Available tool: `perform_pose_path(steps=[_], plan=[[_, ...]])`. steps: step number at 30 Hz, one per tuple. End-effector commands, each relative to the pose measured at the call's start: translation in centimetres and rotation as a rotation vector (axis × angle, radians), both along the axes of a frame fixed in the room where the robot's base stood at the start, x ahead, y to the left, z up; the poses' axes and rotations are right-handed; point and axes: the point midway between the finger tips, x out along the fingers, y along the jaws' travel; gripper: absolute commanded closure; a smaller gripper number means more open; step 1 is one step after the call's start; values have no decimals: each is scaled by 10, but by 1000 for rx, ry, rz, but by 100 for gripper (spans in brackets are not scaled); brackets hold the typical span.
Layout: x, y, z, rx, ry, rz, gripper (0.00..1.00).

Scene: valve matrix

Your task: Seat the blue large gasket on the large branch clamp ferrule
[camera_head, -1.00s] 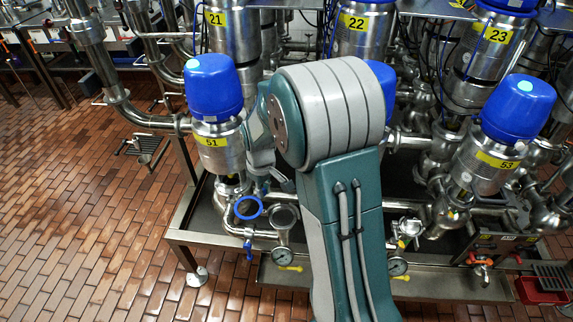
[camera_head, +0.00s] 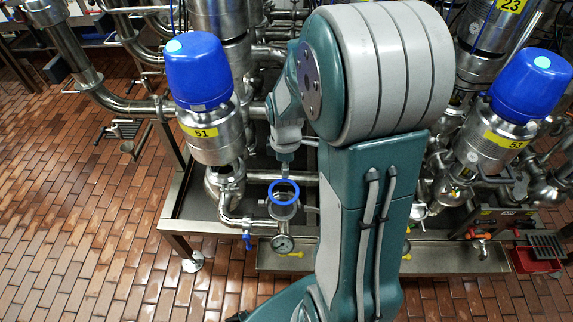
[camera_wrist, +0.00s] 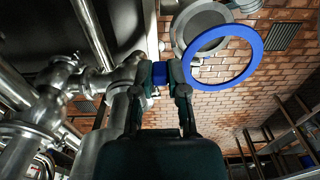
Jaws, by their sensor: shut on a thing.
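My gripper (camera_wrist: 161,77) is shut on the blue tab of the large blue gasket, a flat ring (camera_wrist: 257,55) standing out to the right of the fingers in the wrist view. Behind the ring and partly covered by it is a round grey metal flange (camera_wrist: 196,18), which looks like the large branch clamp ferrule. In the head view the blue gasket (camera_head: 271,197) appears over the upright steel branch (camera_head: 284,213), overlapping its top. I cannot tell whether they touch. My gripper (camera_head: 285,173) is small there, just above the ring.
A pressure gauge (camera_head: 282,243) sits just below the branch. Blue-capped valve 51 (camera_head: 207,130) stands close on the left, valve 53 (camera_head: 500,130) on the right. Steel pipes (camera_wrist: 60,85) crowd the left of the wrist view. Tiled floor (camera_head: 90,220) is open at left.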

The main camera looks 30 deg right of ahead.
Motion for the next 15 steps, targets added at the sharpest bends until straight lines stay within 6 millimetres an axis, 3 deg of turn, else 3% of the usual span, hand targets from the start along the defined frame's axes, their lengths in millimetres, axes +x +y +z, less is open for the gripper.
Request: perform_pose_path(steps=[15], plan=[[0,-3,-27,4,1,0,100]])
